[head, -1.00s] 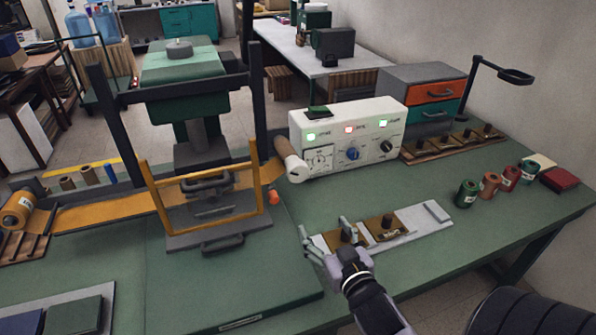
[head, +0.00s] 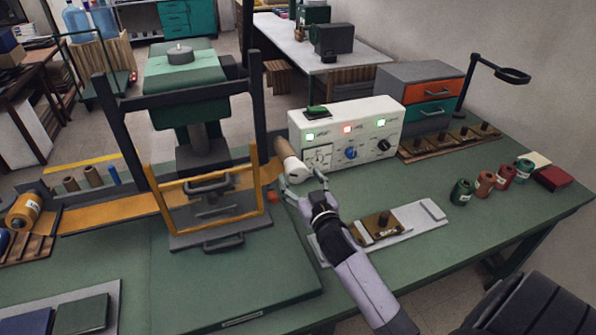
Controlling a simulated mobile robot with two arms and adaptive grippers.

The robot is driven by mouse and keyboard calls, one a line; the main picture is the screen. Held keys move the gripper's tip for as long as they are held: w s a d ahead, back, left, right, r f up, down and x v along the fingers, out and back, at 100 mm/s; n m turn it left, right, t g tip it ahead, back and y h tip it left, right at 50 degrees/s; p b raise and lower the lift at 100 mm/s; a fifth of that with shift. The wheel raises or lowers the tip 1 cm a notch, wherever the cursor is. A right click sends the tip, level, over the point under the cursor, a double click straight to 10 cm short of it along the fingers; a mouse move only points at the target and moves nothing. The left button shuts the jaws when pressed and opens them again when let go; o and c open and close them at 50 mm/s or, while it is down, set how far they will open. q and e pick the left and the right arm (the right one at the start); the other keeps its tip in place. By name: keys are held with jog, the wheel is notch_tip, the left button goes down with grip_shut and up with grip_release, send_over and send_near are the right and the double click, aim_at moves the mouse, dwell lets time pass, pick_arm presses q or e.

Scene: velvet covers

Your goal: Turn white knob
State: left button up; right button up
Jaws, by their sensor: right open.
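A white control box (head: 362,128) stands on the green bench, with green and red lit squares along its front. It carries a blue knob (head: 351,153), a black knob (head: 384,145) and a pale dial panel (head: 317,157) at its left. A brown roll with a white end (head: 289,160) sticks out beside the box's left side. I cannot tell for sure which part is the white knob. My right gripper (head: 303,183) is open and empty, just in front of the roll's white end and the box's left part. Contact is not clear. My left gripper is out of view.
A press with a yellow frame (head: 208,185) stands left of my right gripper. Several colored spools (head: 485,184) stand at the right.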

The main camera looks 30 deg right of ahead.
aim_at(289, 160)
jog(key=shift+x, duration=1.25)
jog(key=shift+c, duration=0.4)
jog(key=c, duration=1.1)
